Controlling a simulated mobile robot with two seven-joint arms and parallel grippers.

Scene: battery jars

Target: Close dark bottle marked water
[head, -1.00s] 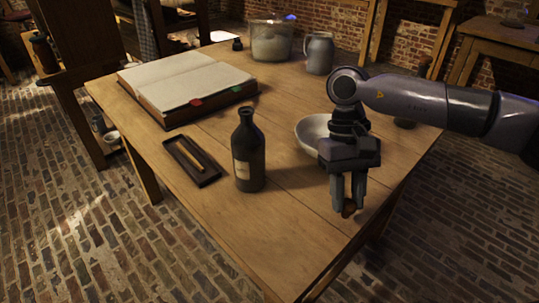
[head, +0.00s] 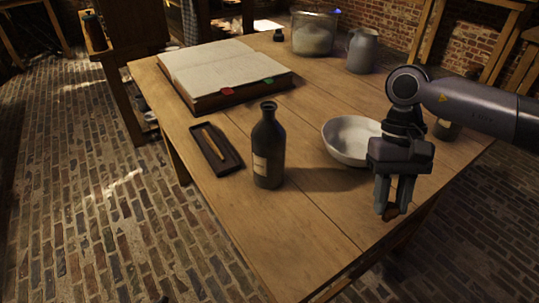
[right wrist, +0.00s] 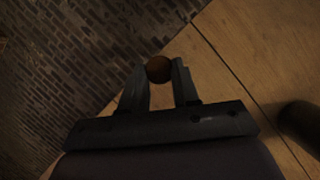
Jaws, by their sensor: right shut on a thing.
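The dark bottle (head: 268,145) stands upright on the wooden table in the head view, with a pale label low on its side. Its neck is open at the top and no stopper sits in it. My right gripper (head: 392,211) is to the right of the bottle and apart from it, pointing down. It is shut on a small brown stopper (head: 390,214). In the right wrist view the stopper (right wrist: 159,69) shows as a round brown end between the fingertips. The writing on the label is too small to read. My left gripper is not in view.
A pale bowl (head: 345,143) stands just behind my right gripper. A dark tray (head: 229,159) with a thin stick lies left of the bottle. An open book (head: 215,65), a grey jug (head: 361,52) and a glass jar (head: 314,36) are farther back. The table's front is clear.

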